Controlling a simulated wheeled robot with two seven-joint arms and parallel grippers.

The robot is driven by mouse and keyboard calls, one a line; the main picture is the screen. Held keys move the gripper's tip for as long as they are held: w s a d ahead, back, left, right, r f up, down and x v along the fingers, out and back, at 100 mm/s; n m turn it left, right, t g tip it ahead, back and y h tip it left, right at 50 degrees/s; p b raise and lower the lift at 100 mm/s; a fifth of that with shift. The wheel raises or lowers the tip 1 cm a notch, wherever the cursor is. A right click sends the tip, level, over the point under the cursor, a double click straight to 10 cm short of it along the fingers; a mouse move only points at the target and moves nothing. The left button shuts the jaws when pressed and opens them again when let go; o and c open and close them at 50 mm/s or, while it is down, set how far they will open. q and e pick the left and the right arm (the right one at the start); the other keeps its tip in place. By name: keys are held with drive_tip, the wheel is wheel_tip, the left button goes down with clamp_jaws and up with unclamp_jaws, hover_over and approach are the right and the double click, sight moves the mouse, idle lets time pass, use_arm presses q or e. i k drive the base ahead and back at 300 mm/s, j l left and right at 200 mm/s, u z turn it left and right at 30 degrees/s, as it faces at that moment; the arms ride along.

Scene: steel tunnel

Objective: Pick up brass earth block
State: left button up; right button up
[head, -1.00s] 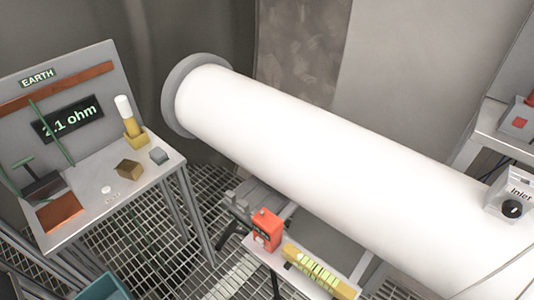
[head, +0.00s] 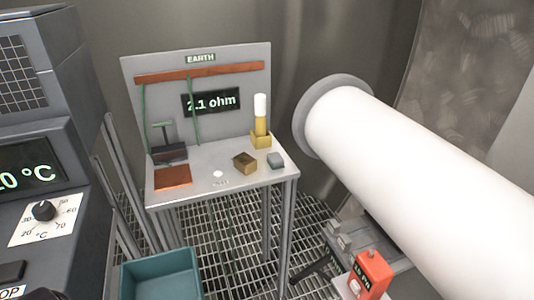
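A small brass-coloured block (head: 245,163) with a dark top sits on the grey earth bench (head: 210,158), right of the bench's middle. It stands apart from the small grey block (head: 277,160) to its right. Behind it is a yellow-brass holder (head: 261,139) with an upright yellow, white-topped cylinder (head: 260,108).
A copper plate (head: 173,177), a dark clamp (head: 168,152) and a small white disc (head: 218,174) share the bench. A teal bin (head: 160,275) stands below in front. A control cabinet (head: 35,150) is at left, a large white pipe (head: 420,160) at right.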

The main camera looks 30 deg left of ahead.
sight(245, 164)
drive_tip(key=u, duration=1.6)
